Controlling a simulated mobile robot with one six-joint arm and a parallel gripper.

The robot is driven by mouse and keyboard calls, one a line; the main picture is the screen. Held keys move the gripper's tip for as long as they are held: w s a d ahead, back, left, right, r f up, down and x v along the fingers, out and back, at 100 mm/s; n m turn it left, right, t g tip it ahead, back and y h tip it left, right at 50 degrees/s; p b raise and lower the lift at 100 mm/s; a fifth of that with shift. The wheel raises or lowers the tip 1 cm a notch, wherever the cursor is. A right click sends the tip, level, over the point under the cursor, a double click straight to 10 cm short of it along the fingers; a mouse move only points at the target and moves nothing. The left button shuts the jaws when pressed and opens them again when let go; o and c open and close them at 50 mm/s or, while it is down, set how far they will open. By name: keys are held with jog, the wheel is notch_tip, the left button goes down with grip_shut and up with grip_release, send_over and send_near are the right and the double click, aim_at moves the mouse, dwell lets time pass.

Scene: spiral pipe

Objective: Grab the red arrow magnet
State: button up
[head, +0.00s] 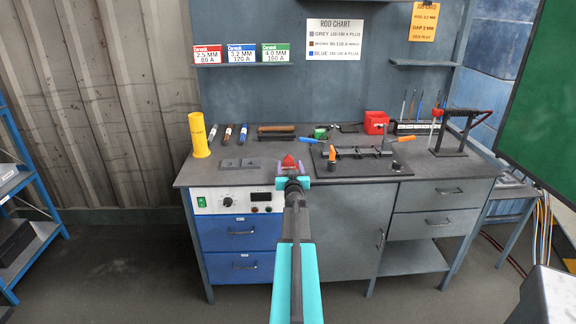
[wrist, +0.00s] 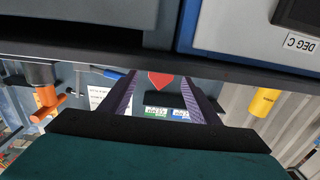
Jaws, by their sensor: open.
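The red arrow magnet (head: 289,161) shows at the front edge of the workbench, just beyond the tip of my gripper (head: 290,169). In the wrist view, which is upside down, the red magnet (wrist: 160,80) appears between the tips of the two purple fingers, partly cut off by the dark bench edge. My gripper (wrist: 158,84) is open, with a gap on both sides of the magnet. I see no contact, and I cannot tell how deep the magnet sits between the fingers. Its lower part is hidden in the head view by my gripper.
The grey workbench (head: 225,176) holds a yellow cylinder (head: 199,136) at left and a black clamp fixture (head: 360,164) with orange handles just right of my gripper. A red box (head: 376,122) stands farther back. Blue drawers (head: 240,233) lie below the bench edge.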

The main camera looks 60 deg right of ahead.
aim_at(289, 156)
jog(key=shift+x, duration=0.95)
jog(key=shift+c, duration=0.4)
jog(key=c, duration=1.3)
jog(key=shift+r, duration=0.2)
jog(key=shift+r, duration=0.25)
notch_tip(289, 156, up, 3)
jog(key=shift+f+p, duration=0.1)
jog(key=shift+p, duration=0.45)
jog(key=s+a, duration=0.3)
jog(key=s, duration=0.1)
jog(key=s+a+r+p, duration=0.1)
jog(key=s+a, duration=0.2)
jog(key=s, duration=0.1)
jog(key=s+a, duration=0.4)
jog(key=shift+s+r+p, duration=0.15)
jog(key=shift+s+p, duration=0.05)
jog(key=shift+p, duration=0.1)
